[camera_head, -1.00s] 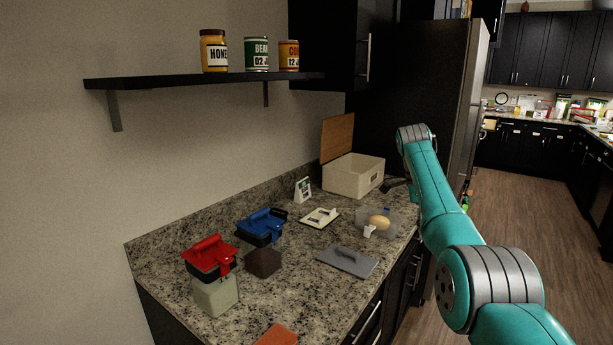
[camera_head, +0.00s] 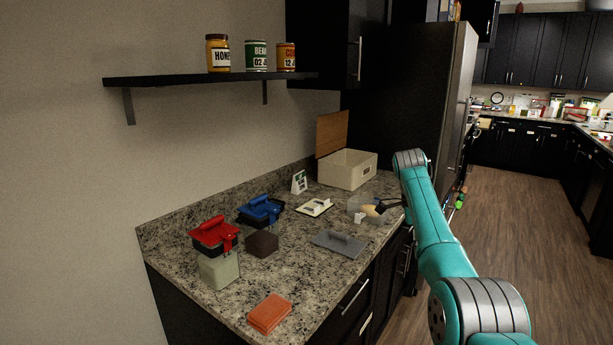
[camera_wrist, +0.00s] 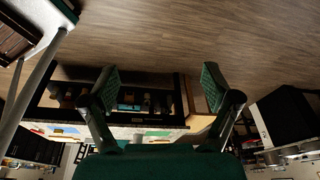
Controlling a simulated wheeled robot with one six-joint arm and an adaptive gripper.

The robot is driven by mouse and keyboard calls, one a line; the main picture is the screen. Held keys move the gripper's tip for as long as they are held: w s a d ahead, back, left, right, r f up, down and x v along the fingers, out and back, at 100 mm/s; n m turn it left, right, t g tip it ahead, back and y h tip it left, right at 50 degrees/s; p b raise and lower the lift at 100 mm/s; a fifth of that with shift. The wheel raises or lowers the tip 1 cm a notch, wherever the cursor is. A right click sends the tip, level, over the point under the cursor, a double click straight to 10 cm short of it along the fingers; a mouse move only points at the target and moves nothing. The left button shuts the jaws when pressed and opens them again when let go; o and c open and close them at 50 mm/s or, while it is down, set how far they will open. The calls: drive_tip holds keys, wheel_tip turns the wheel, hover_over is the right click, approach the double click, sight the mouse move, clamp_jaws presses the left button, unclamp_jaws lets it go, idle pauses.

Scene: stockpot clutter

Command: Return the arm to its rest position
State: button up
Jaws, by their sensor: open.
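My teal arm (camera_head: 437,235) reaches out at the right of the head view, along the counter's right edge. My gripper (camera_head: 390,206) shows there as a small dark shape, partly hidden behind the arm, near the clear container (camera_head: 353,203); I cannot tell the exact gap. In the wrist view my gripper (camera_wrist: 160,87) has its two green-padded fingers wide apart with nothing between them. The wooden floor (camera_wrist: 190,35) and dark furniture show beyond the fingers.
The granite counter (camera_head: 290,290) holds a red-lidded box (camera_head: 213,233), a blue-lidded box (camera_head: 260,210), a grey trowel-like tool (camera_head: 338,243), an orange block (camera_head: 269,313) and an open cream box (camera_head: 347,170). A shelf (camera_head: 200,80) holds jars. Floor at the right is clear.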

drive_tip(key=s+a+f+n+t, duration=0.1)
drive_tip(key=s+f+n+t, duration=0.15)
drive_tip(key=f, duration=1.35)
drive_tip(key=s+a+f+n+t, duration=0.1)
drive_tip(key=s+a+f+n, duration=0.15)
drive_tip(key=f, duration=1.35)
drive_tip(key=s+a+f+n+t+y, duration=0.1)
drive_tip(key=s+a+f+n+t, duration=0.15)
drive_tip(key=s+f, duration=0.65)
drive_tip(key=s+a+f+n+t, duration=0.1)
drive_tip(key=s+f+n, duration=0.3)
drive_tip(key=s+f, duration=0.5)
drive_tip(key=s+a+r+n+t+y, duration=0.1)
drive_tip(key=s+a+r+n+t, duration=0.15)
drive_tip(key=s, duration=1.15)
drive_tip(key=s+a+r+n+t, duration=0.2)
drive_tip(key=s+r+n, duration=0.1)
drive_tip(key=s, duration=1.1)
drive_tip(key=s+r+n+t, duration=0.2)
drive_tip(key=s+r, duration=0.7)
drive_tip(key=r, duration=0.4)
drive_tip(key=s+r+n+t, duration=0.2)
drive_tip(key=s+r, duration=0.6)
drive_tip(key=r, duration=0.5)
drive_tip(key=shift+s+a+n+y, duration=0.35)
drive_tip(key=shift+n+y, duration=0.05)
drive_tip(key=shift+n, duration=0.3)
